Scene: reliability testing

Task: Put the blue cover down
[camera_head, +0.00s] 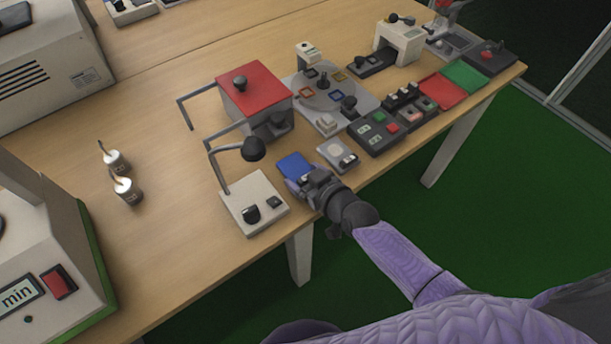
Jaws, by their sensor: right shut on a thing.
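The blue cover (294,166) is a small flat blue piece near the front edge of the wooden table. My right gripper (304,182) is shut on its near edge. The cover is at or just above the table top; I cannot tell whether it touches. The fingertips are small and partly hidden by the wrist. My left gripper is not in view.
A lamp-like device with a white base (254,204) stands left of the cover, and a small grey device (338,154) sits close on its right. A red-topped box (254,89) is behind. Bare table (165,150) lies further left.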

